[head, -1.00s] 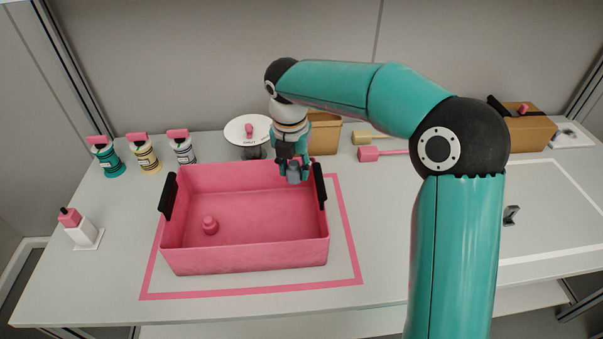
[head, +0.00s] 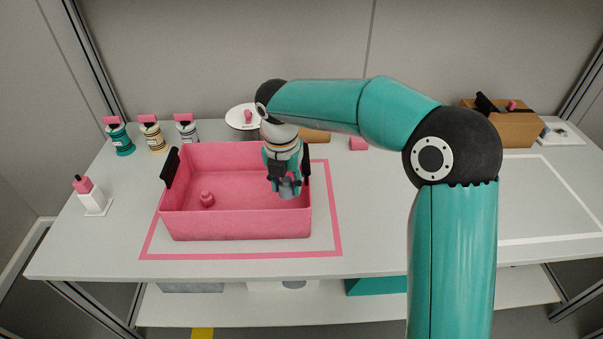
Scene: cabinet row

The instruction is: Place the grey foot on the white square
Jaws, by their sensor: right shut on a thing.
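My right gripper (head: 284,181) points down over the right part of the pink box (head: 238,225). It is shut on a small grey piece (head: 289,189), which looks like the grey foot; the fingers cover part of it. Whether the piece is below the box rim is hard to tell. A white outlined area (head: 550,238) lies on the right of the table, partly behind my arm. I cannot tell which of these is the white square. My left gripper is not in view.
A pink knob (head: 207,199) lies in the box, which stands inside a pink outline (head: 240,255). Several pink-capped bottles (head: 151,137) and a round white stand (head: 243,117) are behind. A brown box (head: 505,127) is at the back right. A lower shelf (head: 235,310) shows below.

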